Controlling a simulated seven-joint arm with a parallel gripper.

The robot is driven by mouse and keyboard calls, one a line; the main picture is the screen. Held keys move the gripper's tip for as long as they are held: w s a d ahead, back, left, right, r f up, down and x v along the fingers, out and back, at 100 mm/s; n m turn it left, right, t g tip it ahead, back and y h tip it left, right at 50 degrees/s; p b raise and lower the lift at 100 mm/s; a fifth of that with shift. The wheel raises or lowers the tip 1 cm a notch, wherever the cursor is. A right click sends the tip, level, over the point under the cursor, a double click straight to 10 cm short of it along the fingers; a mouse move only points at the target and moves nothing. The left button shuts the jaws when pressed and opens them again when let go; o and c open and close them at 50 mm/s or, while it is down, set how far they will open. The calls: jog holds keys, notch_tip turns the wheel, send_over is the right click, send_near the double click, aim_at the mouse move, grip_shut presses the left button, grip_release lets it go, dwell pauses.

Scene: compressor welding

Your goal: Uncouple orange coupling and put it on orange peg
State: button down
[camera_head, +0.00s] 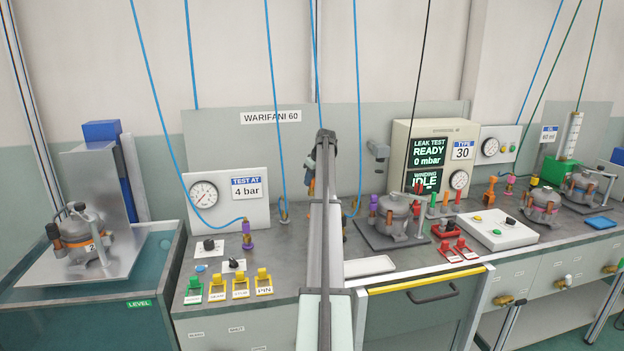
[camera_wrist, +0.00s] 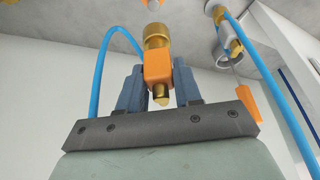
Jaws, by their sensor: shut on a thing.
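The orange coupling (camera_wrist: 158,68) has an orange block body and a brass collar. In the wrist view it sits between the two blue-grey fingers of my gripper (camera_wrist: 160,88), which are shut on it. A blue hose (camera_wrist: 97,75) curves close by on the left; where it joins is hidden. In the head view my arm covers the middle of the bench, and only a bit of orange (camera_head: 311,187) shows beside it. Upright pegs stand right of the middle compressor, one of them orange-toned (camera_head: 446,199); I cannot tell for sure which is the orange peg.
Another brass fitting (camera_wrist: 232,44) with a blue hose is at upper right in the wrist view. The middle compressor (camera_head: 396,215), a white tray (camera_head: 369,266) and the leak-test box (camera_head: 402,150) are right of my arm. A purple coupling (camera_head: 247,236) stands to its left. Blue hoses hang overhead.

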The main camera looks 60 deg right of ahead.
aim_at(313, 192)
jog(key=shift+f, duration=2.75)
jog(key=shift+f, duration=1.25)
jog(key=c, duration=0.7)
grip_release()
jog(key=v, duration=1.3)
jog(key=shift+s+r, duration=0.2)
jog(key=shift+r, duration=0.15)
